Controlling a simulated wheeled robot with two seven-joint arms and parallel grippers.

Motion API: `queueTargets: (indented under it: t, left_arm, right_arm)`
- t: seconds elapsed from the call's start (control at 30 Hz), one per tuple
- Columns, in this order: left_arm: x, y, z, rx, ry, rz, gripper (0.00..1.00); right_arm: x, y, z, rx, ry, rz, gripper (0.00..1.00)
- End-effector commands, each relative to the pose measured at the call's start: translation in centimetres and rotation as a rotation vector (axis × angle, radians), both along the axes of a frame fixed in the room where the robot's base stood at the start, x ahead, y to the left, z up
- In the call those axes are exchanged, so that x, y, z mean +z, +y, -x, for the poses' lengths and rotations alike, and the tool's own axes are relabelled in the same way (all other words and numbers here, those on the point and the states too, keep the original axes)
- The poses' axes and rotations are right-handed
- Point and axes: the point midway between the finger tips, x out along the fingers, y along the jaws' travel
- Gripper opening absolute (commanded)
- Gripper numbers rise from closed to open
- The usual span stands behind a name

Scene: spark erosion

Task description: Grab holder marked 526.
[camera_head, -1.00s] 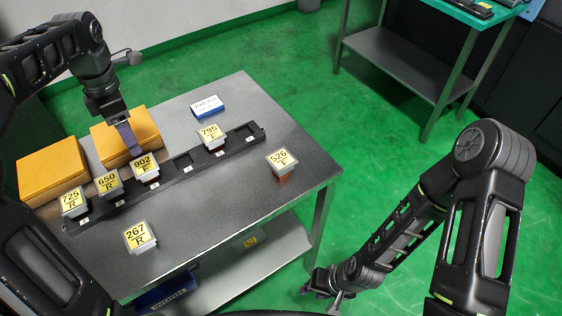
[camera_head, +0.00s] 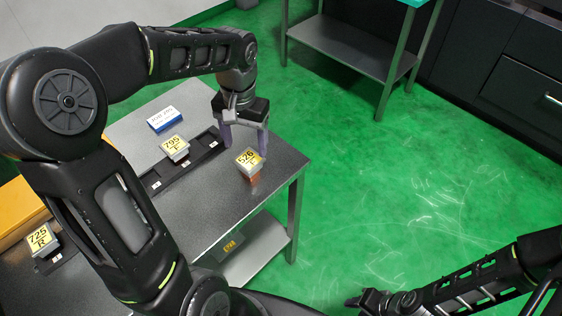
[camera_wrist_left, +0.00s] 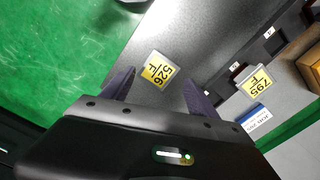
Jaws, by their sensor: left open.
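The holder marked 526 (camera_head: 248,161) is a pale block with a yellow label and a copper-coloured part below. It stands on the grey table near its right edge, apart from the black rack. My left gripper (camera_head: 245,146) is open and empty, just behind and above it in the head view. In the left wrist view the holder (camera_wrist_left: 158,70) lies between the two fingers (camera_wrist_left: 156,89) in the picture, beyond their tips; I see no contact. My right gripper (camera_head: 372,302) is at the bottom, away from the table, its jaws too small to judge.
Holder 795 (camera_head: 175,147) stands at the black rack (camera_head: 203,148), left of 526. Holder 725 (camera_head: 42,239) is at the far left. My left arm hides much of the table. The table front of 526 is clear.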

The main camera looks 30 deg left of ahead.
Motion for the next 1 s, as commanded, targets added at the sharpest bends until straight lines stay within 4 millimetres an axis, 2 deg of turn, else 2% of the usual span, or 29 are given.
queueTargets:
  t: [0.1,0.3,0.63,0.87,1.0]
  left_arm:
    - [-0.2,0.0,-0.1,-0.205,-0.008,0.002,0.69]
    - [-0.2,-0.1,-0.3,-0.382,-0.017,0.003,0.69]
    - [-0.4,-0.1,-0.3,-0.391,-0.016,0.003,0.69]
    - [-2.5,0.0,-0.3,-0.391,-0.014,0.004,0.69]
    - [-2.9,0.0,-0.4,-0.390,-0.017,0.002,0.69]
  right_arm:
    - [0.0,0.0,0.0,0.001,0.000,0.000,0.36]
    - [0.0,0.0,0.0,0.001,-0.001,-0.001,0.36]
    - [0.0,0.0,0.0,0.001,0.000,0.000,0.36]
    - [0.1,0.0,0.0,0.000,0.000,0.000,0.36]
    - [0.1,0.0,0.0,0.000,0.000,0.000,0.36]
